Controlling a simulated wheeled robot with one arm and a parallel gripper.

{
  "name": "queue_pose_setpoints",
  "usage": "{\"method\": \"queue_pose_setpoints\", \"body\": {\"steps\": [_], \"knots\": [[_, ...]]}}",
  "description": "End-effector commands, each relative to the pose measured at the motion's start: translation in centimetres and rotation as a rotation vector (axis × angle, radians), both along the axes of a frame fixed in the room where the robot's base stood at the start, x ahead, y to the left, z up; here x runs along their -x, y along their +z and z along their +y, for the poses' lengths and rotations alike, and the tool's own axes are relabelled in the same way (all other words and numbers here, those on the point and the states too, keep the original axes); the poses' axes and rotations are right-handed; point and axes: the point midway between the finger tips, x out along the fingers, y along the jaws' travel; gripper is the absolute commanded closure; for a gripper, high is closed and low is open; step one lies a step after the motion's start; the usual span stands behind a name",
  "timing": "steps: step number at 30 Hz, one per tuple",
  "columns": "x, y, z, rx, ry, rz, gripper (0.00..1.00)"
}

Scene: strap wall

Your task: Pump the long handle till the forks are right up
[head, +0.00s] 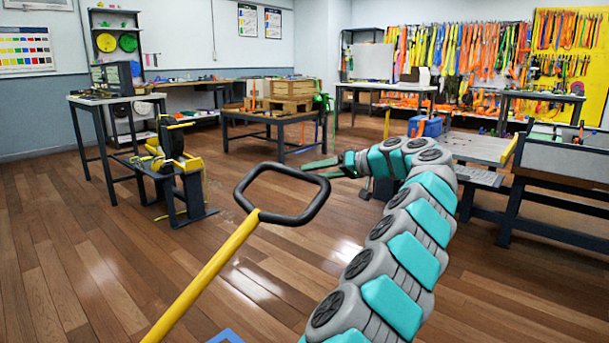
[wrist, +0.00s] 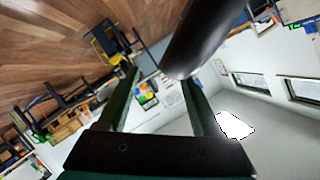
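The long handle (head: 212,268) is a yellow shaft with a black loop grip (head: 252,177) at its top. It rises at a tilt from the bottom of the head view. My gripper (head: 314,169) has green fingers and is at the far right corner of the loop. In the wrist view the two fingers of my gripper (wrist: 162,88) stand apart, and a dark bar of the loop grip (wrist: 208,38) crosses by the right fingertip. I cannot tell whether they touch. No clamping on the bar shows. The forks are not in view.
A blue edge (head: 226,336) shows at the bottom of the head view. A black and yellow machine on a low stand (head: 176,165) is at left. A table with wooden crates (head: 282,112) stands behind, and a workbench (head: 560,165) at right. Wooden floor between is clear.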

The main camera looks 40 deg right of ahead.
Motion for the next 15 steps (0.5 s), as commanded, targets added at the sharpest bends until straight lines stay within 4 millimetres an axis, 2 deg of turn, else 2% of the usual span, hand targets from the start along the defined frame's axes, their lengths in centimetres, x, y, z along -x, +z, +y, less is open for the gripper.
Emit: {"method": "queue_pose_setpoints", "body": {"steps": [5,15], "knots": [[1.6,0.5,-0.7,0.001,0.0,0.001,0.36],[1.8,0.5,-0.7,-0.001,0.001,0.002,0.36]]}}
